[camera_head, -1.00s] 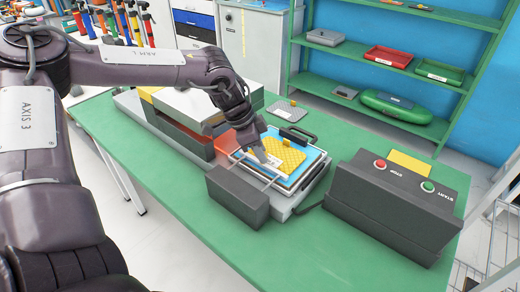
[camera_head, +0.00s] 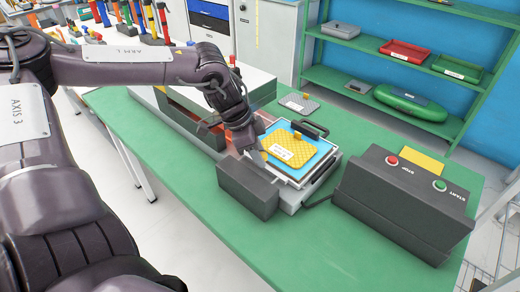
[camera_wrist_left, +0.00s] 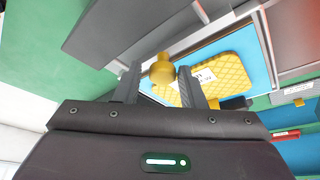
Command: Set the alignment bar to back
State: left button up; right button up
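The yellow inflatable board (camera_head: 288,150) with a white label lies on a blue pad (camera_head: 312,160) in a framed tray of the machine. It also shows in the left wrist view (camera_wrist_left: 228,78). A brass knob (camera_wrist_left: 162,70) stands at the near left edge of this tray, by a pale metal rail (camera_wrist_left: 215,32) that may be the alignment bar. My left gripper (camera_head: 254,157) is at that edge. In the left wrist view its fingers (camera_wrist_left: 159,76) are apart, with the knob between the tips and small gaps visible. Contact is unclear. My right gripper is out of view.
A dark grey block (camera_head: 248,190) stands close in front of my left gripper. A control box (camera_head: 405,200) with STOP and START buttons is at the right. A black handle (camera_head: 312,128) is at the tray's back. Green table (camera_head: 240,240) is clear in front.

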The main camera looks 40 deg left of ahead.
pick_arm(q)
jog(key=shift+o, duration=1)
jog(key=shift+s+r, duration=0.1)
jog(key=shift+a+r, duration=0.15)
jog(key=shift+r, duration=0.35)
jog(key=v, duration=0.6)
jog(key=shift+s+r, duration=0.25)
jog(key=shift+a, duration=0.15)
